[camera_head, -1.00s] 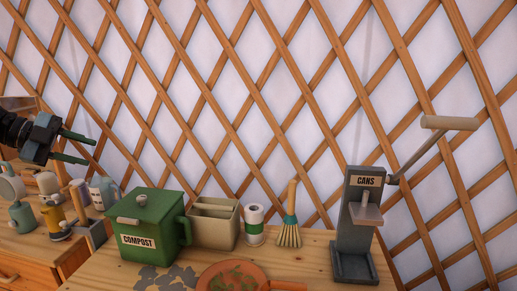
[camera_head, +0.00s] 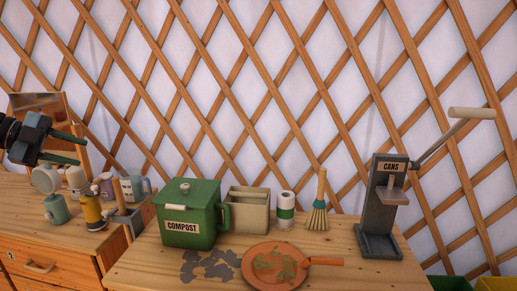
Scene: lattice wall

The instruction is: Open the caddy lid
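The caddy is a green box labelled COMPOST (camera_head: 190,226), standing on the wooden table with a handle on its right side. Its green lid (camera_head: 203,191) is shut, with a round knob on top and a pale bar at its front edge. My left gripper (camera_head: 84,150) is at the left edge, above the side cabinet and well left of the caddy. Its two dark green fingers are apart with nothing between them. My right gripper is not in view.
Right of the caddy stand a beige divided bin (camera_head: 249,210), a roll (camera_head: 285,211), a brush (camera_head: 318,208) and a can crusher (camera_head: 380,205). An orange pan (camera_head: 275,266) with scraps lies in front. Mugs and bottles, including a yellow one (camera_head: 93,212), crowd the left cabinet (camera_head: 50,250).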

